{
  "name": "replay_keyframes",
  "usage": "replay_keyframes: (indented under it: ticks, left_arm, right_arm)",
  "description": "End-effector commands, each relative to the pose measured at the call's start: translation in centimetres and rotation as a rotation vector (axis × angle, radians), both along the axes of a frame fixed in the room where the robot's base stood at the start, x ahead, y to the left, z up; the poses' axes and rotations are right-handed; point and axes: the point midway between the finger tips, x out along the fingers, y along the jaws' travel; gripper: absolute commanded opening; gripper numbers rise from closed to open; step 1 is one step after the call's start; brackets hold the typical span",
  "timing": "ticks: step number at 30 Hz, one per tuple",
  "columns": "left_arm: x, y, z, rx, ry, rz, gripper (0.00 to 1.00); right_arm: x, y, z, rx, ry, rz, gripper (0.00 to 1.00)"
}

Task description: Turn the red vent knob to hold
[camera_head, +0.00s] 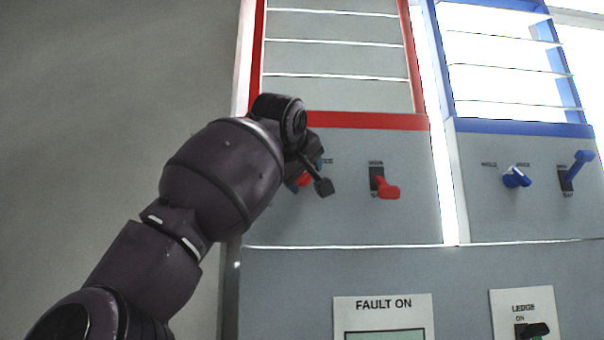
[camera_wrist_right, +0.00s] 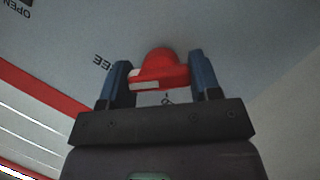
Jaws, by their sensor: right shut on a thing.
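The red vent knob (camera_head: 301,181) is on the grey panel under the red frame, mostly hidden behind my right gripper (camera_head: 309,180) in the head view. In the right wrist view the red knob (camera_wrist_right: 160,68) sits between the two blue-grey fingers of my right gripper (camera_wrist_right: 160,80), which is shut on it. A white mark shows on the knob's near left side. A label ending in "EE" stands beside it, upside down; the rest is hidden. I cannot read a hold mark at this knob. My left gripper is not in view.
A red lever (camera_head: 386,186) sticks out of a slot right of the knob. Bare wall lies left.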

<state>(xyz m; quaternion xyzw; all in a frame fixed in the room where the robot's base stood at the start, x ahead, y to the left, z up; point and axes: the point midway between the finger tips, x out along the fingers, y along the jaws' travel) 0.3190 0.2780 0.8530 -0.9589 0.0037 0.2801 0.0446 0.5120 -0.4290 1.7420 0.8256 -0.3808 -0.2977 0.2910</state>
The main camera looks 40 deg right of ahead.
Motion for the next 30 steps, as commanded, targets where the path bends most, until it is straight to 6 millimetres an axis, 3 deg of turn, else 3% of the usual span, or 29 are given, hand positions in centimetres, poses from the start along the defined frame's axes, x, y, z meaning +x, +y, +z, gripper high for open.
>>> replay_keyframes:
  ticks: [11, 30]
  left_arm:
    - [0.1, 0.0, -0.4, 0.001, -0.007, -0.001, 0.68]
    - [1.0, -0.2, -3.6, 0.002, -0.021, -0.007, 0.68]
  right_arm:
    - [0.0, 0.0, -0.2, -0.063, 0.055, -0.002, 0.34]
    - [0.2, 0.0, -0.6, -0.49, 0.417, -0.002, 0.34]
